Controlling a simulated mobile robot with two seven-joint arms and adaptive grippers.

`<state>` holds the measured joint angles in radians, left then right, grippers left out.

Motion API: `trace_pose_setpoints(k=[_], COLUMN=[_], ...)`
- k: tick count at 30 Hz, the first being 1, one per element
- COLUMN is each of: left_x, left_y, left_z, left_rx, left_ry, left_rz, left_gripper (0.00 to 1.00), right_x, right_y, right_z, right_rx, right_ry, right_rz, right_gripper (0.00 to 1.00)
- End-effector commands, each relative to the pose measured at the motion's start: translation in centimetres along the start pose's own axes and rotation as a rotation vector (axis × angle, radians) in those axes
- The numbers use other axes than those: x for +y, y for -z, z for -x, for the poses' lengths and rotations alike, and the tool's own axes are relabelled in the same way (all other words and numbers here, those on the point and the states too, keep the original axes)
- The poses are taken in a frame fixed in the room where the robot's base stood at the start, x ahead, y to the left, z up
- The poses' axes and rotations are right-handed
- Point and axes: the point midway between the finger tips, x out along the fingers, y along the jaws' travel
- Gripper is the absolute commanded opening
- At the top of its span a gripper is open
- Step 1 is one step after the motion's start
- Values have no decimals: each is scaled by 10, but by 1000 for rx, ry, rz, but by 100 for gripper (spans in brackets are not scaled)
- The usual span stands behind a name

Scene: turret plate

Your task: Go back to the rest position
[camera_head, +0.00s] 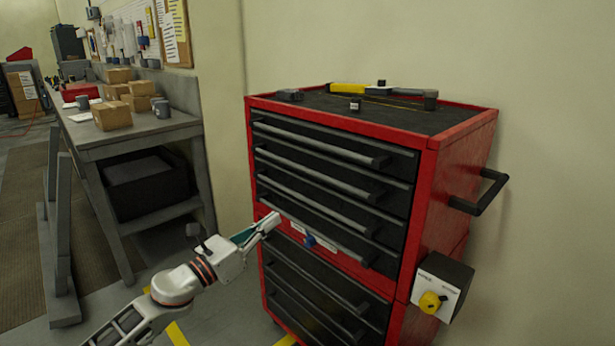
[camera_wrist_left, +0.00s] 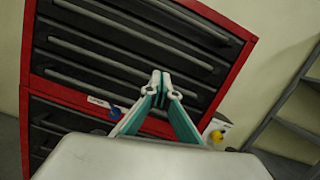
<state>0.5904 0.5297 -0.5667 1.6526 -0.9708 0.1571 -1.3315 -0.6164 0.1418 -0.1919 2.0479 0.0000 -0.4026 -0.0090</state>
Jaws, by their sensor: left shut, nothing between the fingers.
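My left gripper (camera_head: 268,222) is in front of the red tool cabinet (camera_head: 468,150), at the height of its middle drawers. Its fingers are together with nothing between them. In the left wrist view the closed fingertips (camera_wrist_left: 161,80) point at the dark drawer fronts, and the red cabinet frame (camera_wrist_left: 244,62) shows around them. I cannot tell whether the fingertips touch the cabinet. All the drawers look closed. A blue knob (camera_head: 310,241) sits on a pale strip on the cabinet front, right of the gripper. My right gripper is in neither view.
A box with a yellow knob (camera_head: 430,302) and a black handle (camera_head: 481,194) stick out from the cabinet's right side. Tools (camera_head: 362,89) lie on its top. A grey workbench (camera_head: 160,130) with cardboard boxes (camera_head: 112,115) stands left. Some floor is free between them.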

Motion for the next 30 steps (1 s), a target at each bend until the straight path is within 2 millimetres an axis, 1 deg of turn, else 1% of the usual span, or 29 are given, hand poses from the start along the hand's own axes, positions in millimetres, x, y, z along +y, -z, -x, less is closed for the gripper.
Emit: trace_pose_setpoints(k=[1, 5, 6, 8, 9, 11, 12, 14, 15, 17, 18, 20, 21, 23, 24, 27, 30], left_x=[-7, -16, -18, -22, -24, -28, -32, -37, -42, -50, -55, -66, -73, -85, -94, -114, -129], left_y=[14, 54, 66, 86, 99, 120, 134, 154, 168, 188, 201, 221, 232, 249, 259, 278, 290], left_z=[9, 41, 52, 70, 83, 104, 118, 142, 158, 184, 202, 231, 250, 279, 298, 339, 367], left_rx=[0, -12, -19, -30, -39, -57, -71, -97, -118, -154, -183, -232, -271, -334, -380, -491, -583], left_ry=[-20, -105, -137, -188, -224, -284, -325, -392, -438, -513, -566, -648, -704, -789, -843, -966, -1052], left_rz=[118, 499, 619, 800, 919, 1095, 1213, 1384, 1496, 1663, 1771, 1929, 2031, 2175, 2261, 2435, 2550], left_gripper=[0, 0, 0, 0, 0, 0, 0, 0, 0, 0, 0, 0, 0, 0, 0, 0, 0], right_x=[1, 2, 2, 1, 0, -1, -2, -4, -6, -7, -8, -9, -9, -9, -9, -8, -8], right_y=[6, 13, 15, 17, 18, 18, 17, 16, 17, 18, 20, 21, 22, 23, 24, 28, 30], right_z=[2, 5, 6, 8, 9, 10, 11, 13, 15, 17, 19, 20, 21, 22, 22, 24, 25], right_rx=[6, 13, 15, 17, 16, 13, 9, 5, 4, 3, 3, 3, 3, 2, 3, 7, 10], right_ry=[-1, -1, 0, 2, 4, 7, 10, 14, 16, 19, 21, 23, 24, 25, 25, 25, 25], right_rz=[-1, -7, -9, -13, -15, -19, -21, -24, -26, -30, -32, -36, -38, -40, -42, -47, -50], right_gripper=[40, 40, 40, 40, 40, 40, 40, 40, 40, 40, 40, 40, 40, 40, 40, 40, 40])
